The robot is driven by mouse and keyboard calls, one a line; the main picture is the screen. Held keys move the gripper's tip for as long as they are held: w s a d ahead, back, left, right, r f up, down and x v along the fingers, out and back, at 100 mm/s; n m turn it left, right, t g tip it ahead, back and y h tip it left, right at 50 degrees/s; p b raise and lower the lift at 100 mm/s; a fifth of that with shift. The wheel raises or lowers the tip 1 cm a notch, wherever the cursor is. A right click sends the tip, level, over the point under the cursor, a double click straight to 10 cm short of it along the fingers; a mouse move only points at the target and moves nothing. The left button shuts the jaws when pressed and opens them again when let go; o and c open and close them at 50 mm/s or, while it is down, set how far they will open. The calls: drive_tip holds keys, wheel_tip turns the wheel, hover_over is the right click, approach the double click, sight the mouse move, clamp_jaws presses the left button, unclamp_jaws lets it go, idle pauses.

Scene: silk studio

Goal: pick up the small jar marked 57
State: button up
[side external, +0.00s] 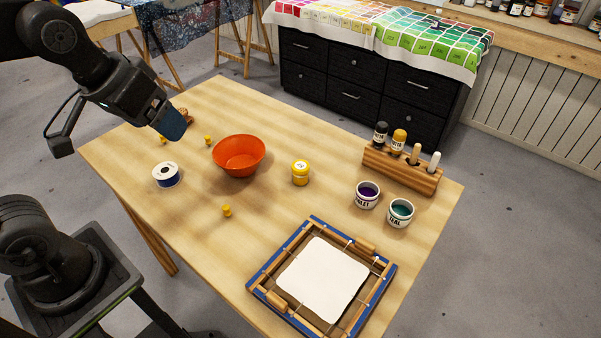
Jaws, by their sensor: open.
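A small yellow jar (300,174) with a round lid stands upright near the middle of the table, just right of the orange bowl. A mark shows on its lid, but it is too small to read, so I cannot tell whether it says 57. My gripper (172,124) is over the table's left end, pointing down and to the right. It is open, apart from the jar and left of the bowl. The gap between its fingers is hard to see from this angle.
An orange bowl (239,156) stands between my gripper and the jar. A ribbon spool (166,175) and small yellow pieces (227,210) lie nearby. Violet (367,195) and teal (400,212) pots, a wooden rack (402,172) and a blue-edged frame (263,284) are on the right and front.

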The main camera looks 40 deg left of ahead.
drive_tip(key=w+d+n+g, duration=0.15)
drive_tip(key=w+n, duration=0.35)
drive_tip(key=w, duration=0.5)
drive_tip(key=n+g, duration=0.4)
drive_tip(key=n, duration=0.7)
hover_over(301, 166)
wheel_tip(301, 166, down, 17)
drive_tip(key=shift+t, duration=0.25)
wheel_tip(301, 166, down, 14)
drive_tip(key=shift+r, duration=0.1)
drive_tip(key=shift+c, duration=0.3)
drive_tip(key=c, duration=0.9)
drive_tip(key=shift+c, duration=0.3)
drive_tip(key=shift+r, duration=0.15)
